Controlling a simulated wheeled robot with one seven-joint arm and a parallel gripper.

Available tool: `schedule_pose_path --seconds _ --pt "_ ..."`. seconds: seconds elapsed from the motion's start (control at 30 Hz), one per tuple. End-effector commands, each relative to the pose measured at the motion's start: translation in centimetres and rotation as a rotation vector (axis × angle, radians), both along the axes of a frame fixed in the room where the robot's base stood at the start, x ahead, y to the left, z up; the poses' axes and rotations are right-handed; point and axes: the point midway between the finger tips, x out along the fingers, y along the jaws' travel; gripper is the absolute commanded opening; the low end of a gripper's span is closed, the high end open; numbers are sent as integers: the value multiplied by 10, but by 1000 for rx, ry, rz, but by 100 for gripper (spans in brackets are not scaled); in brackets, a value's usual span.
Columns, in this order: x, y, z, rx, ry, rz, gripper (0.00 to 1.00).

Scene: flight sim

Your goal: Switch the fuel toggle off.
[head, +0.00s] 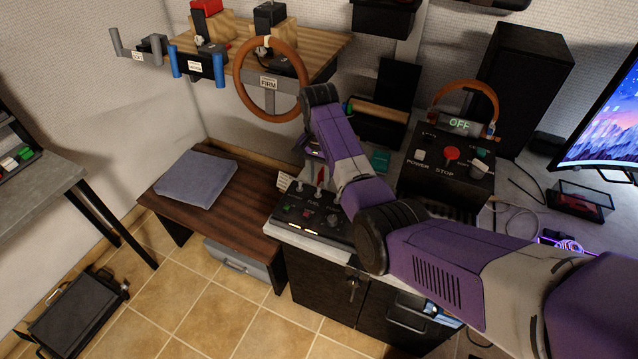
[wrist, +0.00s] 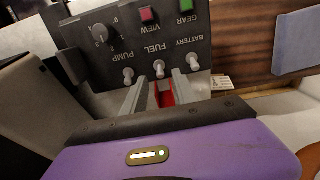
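The black switch panel (head: 290,213) lies on the white-topped cabinet in the head view. In the wrist view the panel (wrist: 185,38) appears upside down, with three pale toggles in a row. The fuel toggle (wrist: 158,68) is the middle one, with the pump toggle (wrist: 128,73) to its left and the battery toggle (wrist: 193,62) to its right. My gripper (wrist: 160,75) is open, its two fingertips on either side of the fuel toggle in the picture. I cannot tell if they touch it. Something red (wrist: 166,96) shows between the fingers. My gripper (head: 318,181) also shows above the panel.
A knob (wrist: 104,33), a red VIEW button (wrist: 146,14) and a green GEAR button (wrist: 186,5) are on the panel. A box with a red STOP button (head: 451,153) stands right of my arm. A wooden bench with a grey cushion (head: 195,178) is at left.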

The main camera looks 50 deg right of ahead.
Motion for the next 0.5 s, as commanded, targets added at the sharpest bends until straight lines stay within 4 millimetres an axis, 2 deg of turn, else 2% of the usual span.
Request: schedule_pose_path --seconds 0.2,0.5 --pt "0 0 -25 0 1 0 34" --pt "0 0 -31 -1 -2 1 34"
